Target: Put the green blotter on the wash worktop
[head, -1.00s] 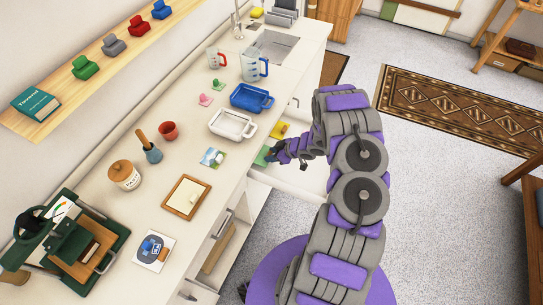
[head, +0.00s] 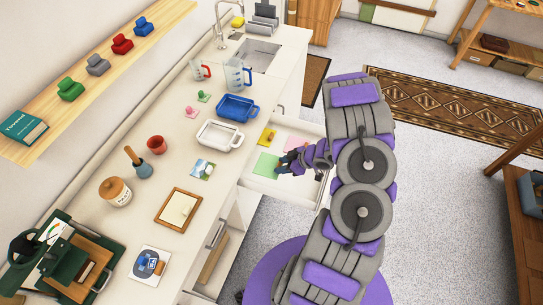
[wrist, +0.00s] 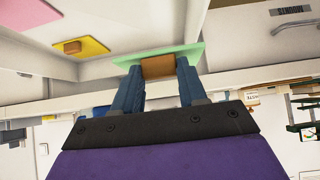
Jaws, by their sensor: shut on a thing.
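The green blotter (head: 265,163) is a flat light-green sheet with a brown block grip. It shows in the head view at the open drawer (head: 284,193), beside the worktop's front edge. My gripper (head: 284,163) is at its right side. In the wrist view my gripper (wrist: 158,80) is shut on the brown grip, with the green sheet (wrist: 190,51) beyond the fingertips. I cannot tell how far the sheet is off the drawer floor. The long white worktop with the sink (head: 222,175) runs along the left wall.
A yellow sheet (head: 267,137) with a brown grip and a pink sheet (head: 295,142) lie in the drawer. Bare worktop lies between these.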

